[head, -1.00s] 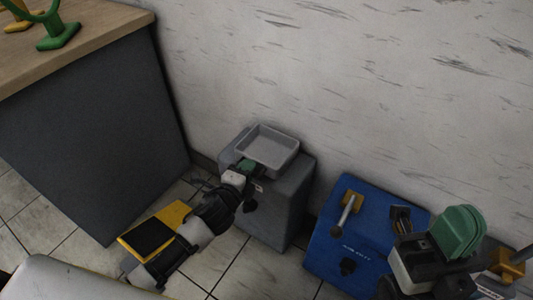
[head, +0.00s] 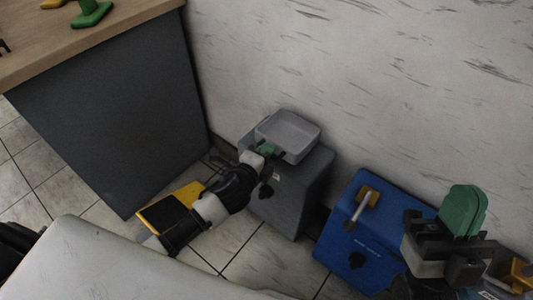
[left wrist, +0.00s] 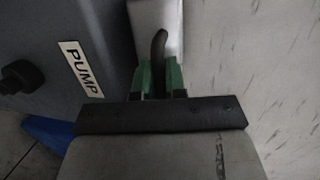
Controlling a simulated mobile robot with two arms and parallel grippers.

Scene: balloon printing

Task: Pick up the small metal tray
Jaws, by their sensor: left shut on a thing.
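The small metal tray (head: 290,132) is a shallow grey rectangular dish over the top of a grey pump box (head: 292,200). I cannot tell whether it touches the box or is slightly raised. My left gripper (head: 268,150) is shut on the tray's near left edge. In the left wrist view the green fingers (left wrist: 159,78) close around a dark curved piece, with the pale tray (left wrist: 147,14) just beyond; its inside is mostly hidden there. My right gripper (head: 464,212) is off to the right above the blue box, and its finger gap is not visible.
A blue box (head: 335,245) with a yellow-and-metal fitting (head: 364,200) stands right of the pump box. A counter with a wooden top (head: 120,25) and dark side is at left. The wall (head: 400,90) rises close behind the tray.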

